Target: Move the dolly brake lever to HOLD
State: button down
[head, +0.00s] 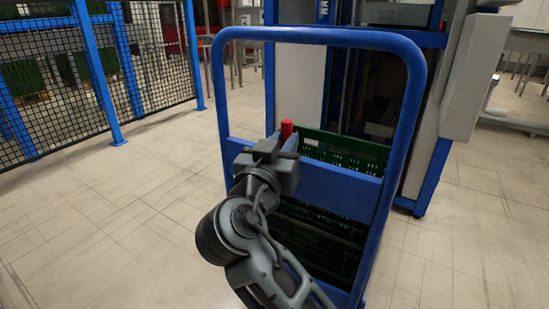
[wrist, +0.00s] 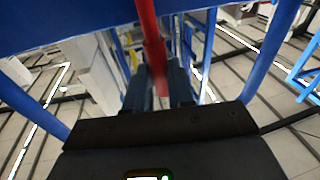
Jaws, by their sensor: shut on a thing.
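The dolly (head: 335,180) has a tall blue tube frame and stands in front of my arm in the head view. Its red brake lever (head: 287,127) sticks up above the fingers of my gripper (head: 280,146). In the wrist view the red lever (wrist: 149,28) runs down from the top edge to between the two fingers of my gripper (wrist: 160,84), which is shut on it. The lever's base is hidden in the head view. No HOLD mark can be read in either view.
A blue-framed mesh fence (head: 98,70) runs along the left. The tiled floor (head: 120,220) left of the dolly is clear.

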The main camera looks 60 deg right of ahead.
jog(key=shift+s+f+m+b, duration=0.15)
jog(key=shift+s+m+b, duration=0.15)
jog(key=shift+b, duration=0.1)
jog(key=c, duration=1.2)
grip_release()
jog(key=shift+c, duration=0.2)
jog(key=shift+a, duration=0.1)
jog(key=p+v, duration=0.1)
jog(key=v, duration=0.6)
jog(key=shift+a, duration=0.25)
jog(key=shift+s+f, duration=0.1)
